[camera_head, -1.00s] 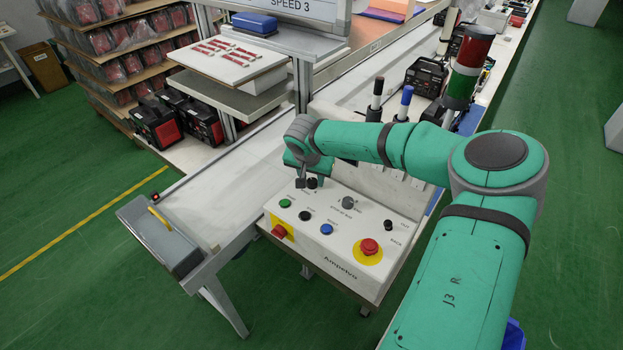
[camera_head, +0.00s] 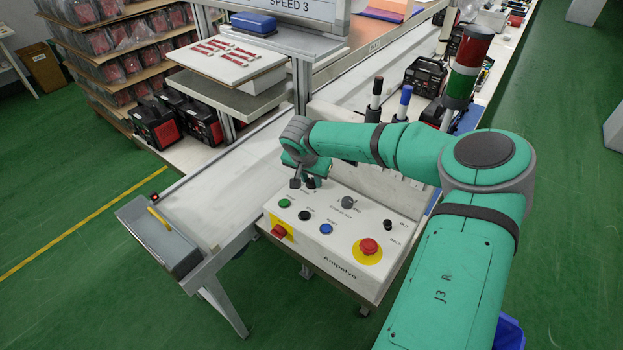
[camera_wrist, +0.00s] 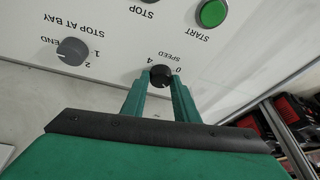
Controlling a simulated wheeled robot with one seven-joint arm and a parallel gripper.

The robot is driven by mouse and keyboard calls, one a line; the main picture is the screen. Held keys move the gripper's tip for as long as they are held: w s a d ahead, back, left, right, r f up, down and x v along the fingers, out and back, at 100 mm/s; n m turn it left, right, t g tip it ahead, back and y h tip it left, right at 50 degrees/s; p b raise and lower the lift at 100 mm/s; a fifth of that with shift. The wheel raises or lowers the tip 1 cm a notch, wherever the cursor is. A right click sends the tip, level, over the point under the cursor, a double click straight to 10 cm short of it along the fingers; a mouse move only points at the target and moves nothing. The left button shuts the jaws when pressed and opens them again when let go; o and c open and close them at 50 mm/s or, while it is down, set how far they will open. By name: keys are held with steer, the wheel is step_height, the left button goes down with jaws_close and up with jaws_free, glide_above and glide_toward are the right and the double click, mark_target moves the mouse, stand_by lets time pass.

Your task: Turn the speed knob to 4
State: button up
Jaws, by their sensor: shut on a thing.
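The speed knob (camera_wrist: 161,77) is a small round black knob on the white control panel, with SPEED, 0 and 4 printed upside down beside it in the wrist view. My gripper (camera_wrist: 160,80) is shut on it, with one green finger on each side. The knob's pointer mark is too small to read, so I cannot tell its setting. In the head view my gripper (camera_head: 304,180) is at the panel's far left edge and largely covers the knob. A sign (camera_head: 290,5) above the line reads SPEED 3.
The stop-at-bay knob (camera_wrist: 72,51) sits beside the speed knob. The green start button (camera_wrist: 212,13) is close by. A conveyor (camera_head: 235,175) runs behind the panel.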

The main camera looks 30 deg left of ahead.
steer(key=m, duration=0.1)
steer(key=m+h, duration=0.1)
steer(key=m, duration=0.1)
steer(key=shift+s+a+f, duration=0.1)
steer(key=shift+s+a, duration=0.1)
steer(key=shift+a, duration=0.05)
steer(key=m+h, duration=0.1)
steer(key=m, duration=0.2)
steer(key=shift+a+m+h, duration=0.1)
steer(key=shift+m+h, duration=0.3)
steer(key=m, duration=0.2)
steer(key=m+h, duration=0.1)
steer(key=shift+w+a+m+g, duration=0.1)
steer(key=shift+a+m+g, duration=0.2)
steer(key=shift+g, duration=0.1)
steer(key=shift+w+d+m+g+h, duration=0.1)
steer(key=shift+m+g+h, duration=0.2)
steer(key=shift+m, duration=0.7)
steer(key=shift+w+m+g+h, duration=0.1)
steer(key=shift+m+g+h, duration=0.2)
steer(key=shift+m, duration=0.7)
steer(key=shift+s, duration=0.1)
steer(key=o, duration=0.8)
steer(key=shift+w, duration=0.3)
